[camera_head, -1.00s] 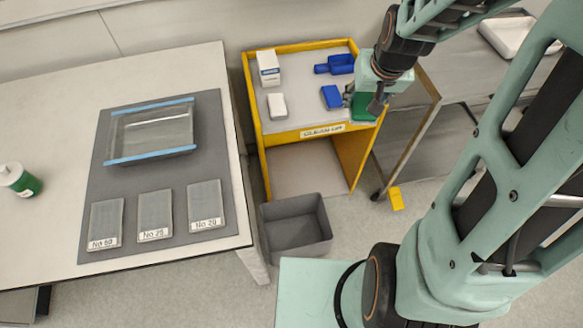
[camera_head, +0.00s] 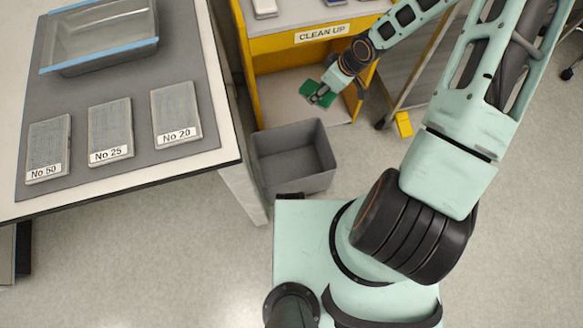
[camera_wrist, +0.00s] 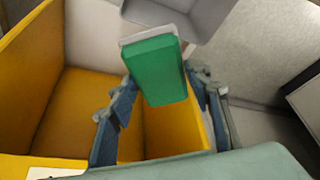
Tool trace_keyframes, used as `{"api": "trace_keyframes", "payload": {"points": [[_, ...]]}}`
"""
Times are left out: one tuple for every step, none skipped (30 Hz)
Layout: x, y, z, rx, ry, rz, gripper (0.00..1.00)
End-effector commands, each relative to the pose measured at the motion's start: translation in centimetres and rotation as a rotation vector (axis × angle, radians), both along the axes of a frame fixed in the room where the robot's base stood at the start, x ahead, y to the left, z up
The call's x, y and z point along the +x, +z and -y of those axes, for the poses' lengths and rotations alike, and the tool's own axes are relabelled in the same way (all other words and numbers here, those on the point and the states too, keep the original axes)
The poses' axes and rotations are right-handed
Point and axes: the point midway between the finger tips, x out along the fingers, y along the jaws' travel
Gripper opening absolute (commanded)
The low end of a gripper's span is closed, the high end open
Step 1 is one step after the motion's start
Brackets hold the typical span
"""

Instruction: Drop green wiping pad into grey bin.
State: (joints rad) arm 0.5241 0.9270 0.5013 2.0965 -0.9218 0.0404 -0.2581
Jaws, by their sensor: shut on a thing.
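The green wiping pad (camera_head: 315,94) is in my gripper (camera_head: 320,97), in front of the yellow cart in the head view. In the wrist view the pad (camera_wrist: 158,72), green with a pale layer along its far edge, sits between the two fingers of my gripper (camera_wrist: 160,90). The gripper is shut on it. The grey bin (camera_head: 292,160) stands on the floor between the table and my base, empty, to the lower left of the gripper. Part of the bin (camera_wrist: 208,14) shows at the top of the wrist view, beyond the pad.
The yellow clean-up cart (camera_head: 262,62) is behind the bin, with an open lower compartment. A table (camera_head: 228,148) with a grey mat, a glass tray (camera_head: 105,40) and labelled plates (camera_head: 110,130) is at the left. A yellow block (camera_head: 403,124) lies on the floor right of the cart.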

Motion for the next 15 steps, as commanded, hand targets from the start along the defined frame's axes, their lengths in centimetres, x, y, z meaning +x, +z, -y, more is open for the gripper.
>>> {"api": "trace_keyframes", "payload": {"points": [[-0.6, -4.2, -1.2, 0.003, 0.056, -0.006, 0.26], [-0.9, -5.6, -1.7, 0.003, 0.087, -0.005, 0.26], [-1.3, -7.5, -2.4, 0.003, 0.128, -0.005, 0.26], [-1.6, -8.8, -3.0, 0.001, 0.158, -0.004, 0.26], [-1.9, -10.0, -3.5, 0.000, 0.185, -0.004, 0.26], [-2.3, -11.5, -4.1, 0.000, 0.218, -0.002, 0.26], [-2.6, -12.4, -4.6, -0.001, 0.241, -0.003, 0.26], [-2.9, -13.3, -5.0, -0.001, 0.262, -0.001, 0.26], [-3.3, -14.3, -5.5, -0.002, 0.284, -0.002, 0.26], [-3.5, -14.9, -5.8, -0.002, 0.299, 0.000, 0.26], [-3.7, -15.3, -6.1, -0.002, 0.310, 0.000, 0.26], [-3.9, -15.9, -6.3, -0.002, 0.323, 0.000, 0.26], [-3.9, -16.1, -6.5, -0.002, 0.331, 0.001, 0.26], [-4.0, -16.3, -6.6, -0.002, 0.336, 0.002, 0.26], [-4.1, -16.5, -6.7, -0.002, 0.341, 0.002, 0.26]]}}
